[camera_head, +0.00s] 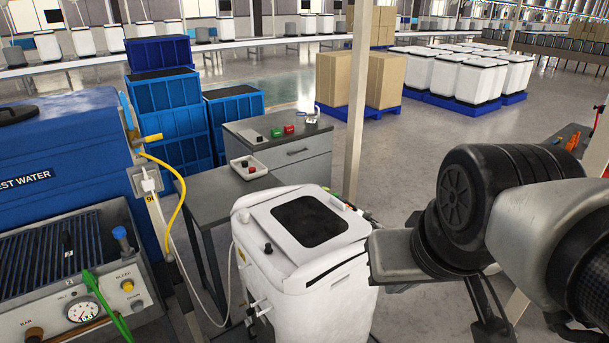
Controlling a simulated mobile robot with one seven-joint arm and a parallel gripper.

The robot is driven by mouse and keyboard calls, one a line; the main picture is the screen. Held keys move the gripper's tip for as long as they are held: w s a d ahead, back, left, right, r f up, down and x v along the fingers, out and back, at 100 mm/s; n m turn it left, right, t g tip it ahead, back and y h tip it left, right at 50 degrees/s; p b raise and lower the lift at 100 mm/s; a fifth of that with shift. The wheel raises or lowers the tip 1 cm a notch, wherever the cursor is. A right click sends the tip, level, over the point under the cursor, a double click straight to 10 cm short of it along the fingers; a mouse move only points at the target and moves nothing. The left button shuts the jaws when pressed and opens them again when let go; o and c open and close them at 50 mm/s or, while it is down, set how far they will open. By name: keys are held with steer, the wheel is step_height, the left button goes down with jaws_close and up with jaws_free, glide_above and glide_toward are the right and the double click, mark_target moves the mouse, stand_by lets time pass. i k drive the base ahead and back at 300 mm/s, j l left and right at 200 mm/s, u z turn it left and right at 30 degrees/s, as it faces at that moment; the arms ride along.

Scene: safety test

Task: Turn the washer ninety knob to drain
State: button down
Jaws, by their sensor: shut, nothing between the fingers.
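A white washer-like machine (345,252) with a dark panel (308,221) on its top stands at the lower middle.
At left, a blue "…EST WATER" tank (60,180) stands behind a panel with a gauge (83,312) and knobs. A yellow hose (178,185) and white cable run between it and the machine. A grey table (215,195) holds a tray (248,168).

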mark_target(367, 214)
steer(key=j+z, duration=0.15)
steer(key=j, duration=0.8)
steer(key=j+z, duration=0.25)
steer(key=j, duration=0.25)
steer(key=k+j+z, duration=0.1)
steer(key=k+z, duration=0.15)
steer(key=z, duration=0.25)
steer(key=k, duration=0.35)
steer(key=k+u, duration=0.1)
steer(key=u, duration=0.3)
steer(key=k+u, duration=0.1)
steer(key=u, duration=0.25)
steer(key=k+j+u, duration=0.1)
steer(key=u, duration=0.3)
steer(key=i+l+u, duration=0.1)
steer(key=l+u, duration=0.2)
steer(key=u, duration=0.15)
steer(key=l+u, duration=0.4)
steer(key=i+l, duration=0.1)
steer(key=l, duration=1.05)
steer(key=i+l, duration=0.1)
steer(key=l, duration=1.05)
